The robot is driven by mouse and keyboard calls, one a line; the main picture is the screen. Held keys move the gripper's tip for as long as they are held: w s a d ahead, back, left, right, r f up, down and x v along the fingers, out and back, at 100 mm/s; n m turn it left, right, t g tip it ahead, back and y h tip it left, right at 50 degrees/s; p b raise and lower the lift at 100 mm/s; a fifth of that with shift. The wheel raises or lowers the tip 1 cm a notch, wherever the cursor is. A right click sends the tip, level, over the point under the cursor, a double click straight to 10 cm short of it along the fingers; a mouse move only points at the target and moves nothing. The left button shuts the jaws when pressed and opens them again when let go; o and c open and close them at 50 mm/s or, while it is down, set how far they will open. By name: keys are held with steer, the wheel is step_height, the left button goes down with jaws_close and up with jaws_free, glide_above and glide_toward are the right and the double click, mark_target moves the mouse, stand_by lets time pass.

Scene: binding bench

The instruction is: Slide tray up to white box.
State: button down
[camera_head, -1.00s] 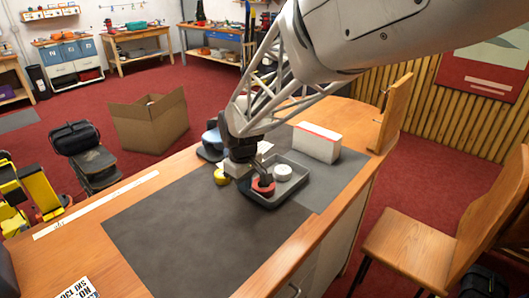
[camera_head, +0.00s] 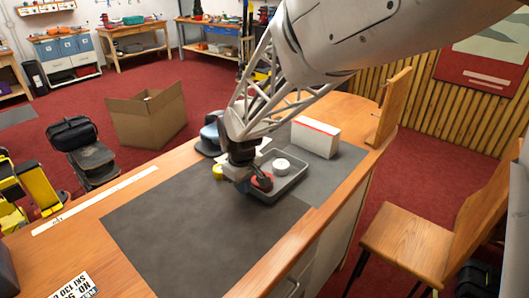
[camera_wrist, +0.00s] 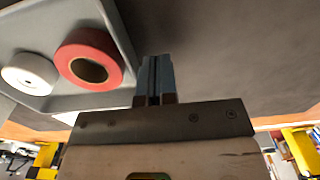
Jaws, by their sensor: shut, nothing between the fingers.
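The grey tray (camera_head: 297,183) lies on the dark mat, holding a white roll (camera_head: 282,165) and a red tape roll (camera_head: 262,181). The white box (camera_head: 315,138), with a red edge on top, stands behind and right of the tray, with a gap between them. My gripper (camera_head: 243,187) is low at the tray's left side. In the wrist view, its fingers (camera_wrist: 155,60) are shut and empty, just outside the tray wall (camera_wrist: 124,35), beside the red roll (camera_wrist: 90,60). Whether they touch the wall or mat I cannot tell.
A yellow roll (camera_head: 217,172) is partly hidden behind my gripper. A dark blue-grey item (camera_head: 210,138) stands at the bench's back edge. A wooden upright panel (camera_head: 392,105) stands beyond the box. The front of the mat (camera_head: 190,240) is clear.

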mark_target(267, 174)
steer(key=shift+f, duration=1)
steer(key=shift+f, duration=0.25)
steer(key=shift+w+d, duration=0.1)
steer(key=shift+w, duration=0.05)
steer(key=shift+w+d, duration=3.8)
steer(key=shift+d, duration=0.2)
steer(key=shift+s+a, duration=0.4)
steer(key=shift+s, duration=0.05)
steer(key=shift+r, duration=0.1)
steer(key=shift+r, duration=3.9)
